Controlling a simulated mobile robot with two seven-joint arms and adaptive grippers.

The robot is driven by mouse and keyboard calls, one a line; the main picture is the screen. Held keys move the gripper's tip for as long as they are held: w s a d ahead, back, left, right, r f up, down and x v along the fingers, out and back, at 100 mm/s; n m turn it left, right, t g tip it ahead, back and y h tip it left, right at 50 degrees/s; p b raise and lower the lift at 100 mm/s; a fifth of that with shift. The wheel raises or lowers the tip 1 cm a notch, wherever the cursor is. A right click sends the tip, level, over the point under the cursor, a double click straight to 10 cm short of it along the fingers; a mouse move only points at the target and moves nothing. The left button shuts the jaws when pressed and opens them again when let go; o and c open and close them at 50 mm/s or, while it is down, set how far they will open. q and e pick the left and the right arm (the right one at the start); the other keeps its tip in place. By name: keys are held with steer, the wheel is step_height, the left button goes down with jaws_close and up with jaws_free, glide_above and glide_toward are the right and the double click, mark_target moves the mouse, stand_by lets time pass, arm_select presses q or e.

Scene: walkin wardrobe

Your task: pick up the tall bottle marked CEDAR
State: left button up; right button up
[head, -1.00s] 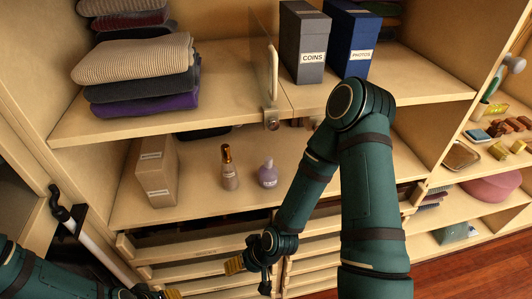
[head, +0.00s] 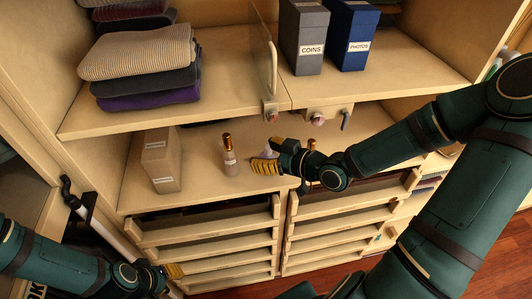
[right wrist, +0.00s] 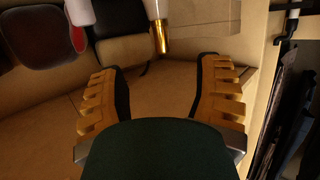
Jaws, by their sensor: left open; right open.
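A tall bottle with a gold cap (head: 230,158) stands upright on the middle shelf; its label is too small to read. It also shows in the right wrist view at the top, gold part downward (right wrist: 158,28). My left gripper (head: 172,270) is open, low by the drawers.
A beige box (head: 161,160) stands left of the bottles. The upper shelf (head: 235,85) above them holds folded clothes (head: 145,65), a COINS box (head: 303,40) and a PHOTOS box (head: 350,38). Drawers (head: 205,235) lie below. The shelf between box and tall bottle is clear.

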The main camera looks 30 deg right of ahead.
mark_target(231, 146)
steer(key=b+x, duration=0.2)
steer(key=x, duration=1)
steer(key=shift+w+a+f, duration=0.15)
steer(key=shift+w+a, duration=0.05)
steer(key=shift+w+a+f, duration=0.2)
steer(key=shift+w+a, duration=0.05)
steer(key=shift+w, duration=0.25)
jaws_close()
